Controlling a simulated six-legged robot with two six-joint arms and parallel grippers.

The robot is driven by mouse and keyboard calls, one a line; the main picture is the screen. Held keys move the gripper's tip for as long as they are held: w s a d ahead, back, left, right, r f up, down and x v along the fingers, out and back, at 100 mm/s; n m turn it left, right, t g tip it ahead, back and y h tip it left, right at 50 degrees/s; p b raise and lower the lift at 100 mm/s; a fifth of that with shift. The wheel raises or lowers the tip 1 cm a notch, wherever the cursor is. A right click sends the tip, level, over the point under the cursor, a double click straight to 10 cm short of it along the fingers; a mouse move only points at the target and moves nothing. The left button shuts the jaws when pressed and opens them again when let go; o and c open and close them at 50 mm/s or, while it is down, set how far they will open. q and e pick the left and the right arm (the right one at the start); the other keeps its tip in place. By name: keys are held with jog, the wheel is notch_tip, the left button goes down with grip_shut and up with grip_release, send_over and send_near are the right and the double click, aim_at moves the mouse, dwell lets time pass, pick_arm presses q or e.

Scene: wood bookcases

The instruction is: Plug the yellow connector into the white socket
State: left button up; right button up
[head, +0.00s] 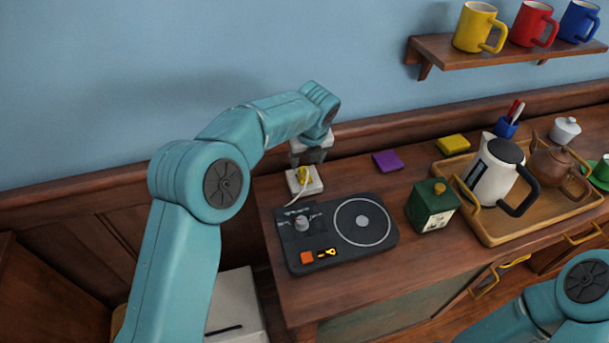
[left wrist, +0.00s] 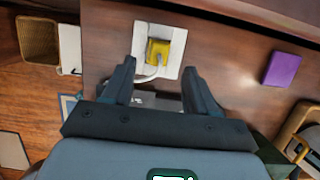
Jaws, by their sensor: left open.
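The yellow connector (head: 303,174) is at the white socket (head: 316,187), a square plate at the back left of the wooden counter. In the left wrist view, the connector (left wrist: 166,51) lies within the outline of the socket (left wrist: 142,32). A white cable runs from the connector. I cannot tell how deep it sits. My left gripper (head: 307,160) is above the connector, fingers pointing down. In the left wrist view, my left gripper (left wrist: 160,67) is open, with its fingertips apart on either side of the connector, not closed on it. My right gripper is out of view.
A black turntable-like device (head: 345,256) stands in front of the socket. A green canister (head: 434,207) and a wooden tray (head: 478,229) with a kettle (head: 490,172) are to the right. A purple block (head: 387,161) lies near the wall; bare counter surrounds it.

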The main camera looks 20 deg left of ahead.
aim_at(304, 170)
pick_arm(q)
jog(key=shift+x, duration=2.6)
jog(key=shift+s, duration=0.1)
jog(key=shift+c, duration=0.3)
grip_shut()
